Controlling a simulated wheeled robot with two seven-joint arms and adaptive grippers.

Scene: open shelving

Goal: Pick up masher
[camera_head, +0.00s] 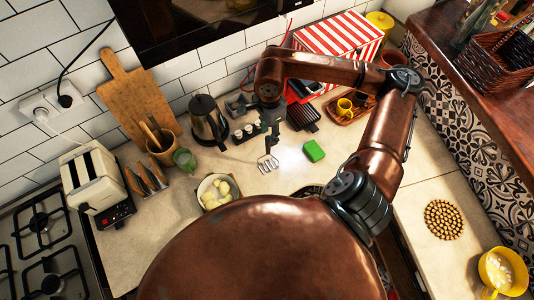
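The masher (267,163) has a shiny wire head, which shows low over the counter in the middle of the head view. Its head points down and its handle runs up into my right gripper (272,127). My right gripper points down and appears shut on the handle; the fingers are small and dark, and partly hide the handle. Whether the wire head touches the counter is hard to tell. My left gripper is out of view.
The counter around the sponge is clear.

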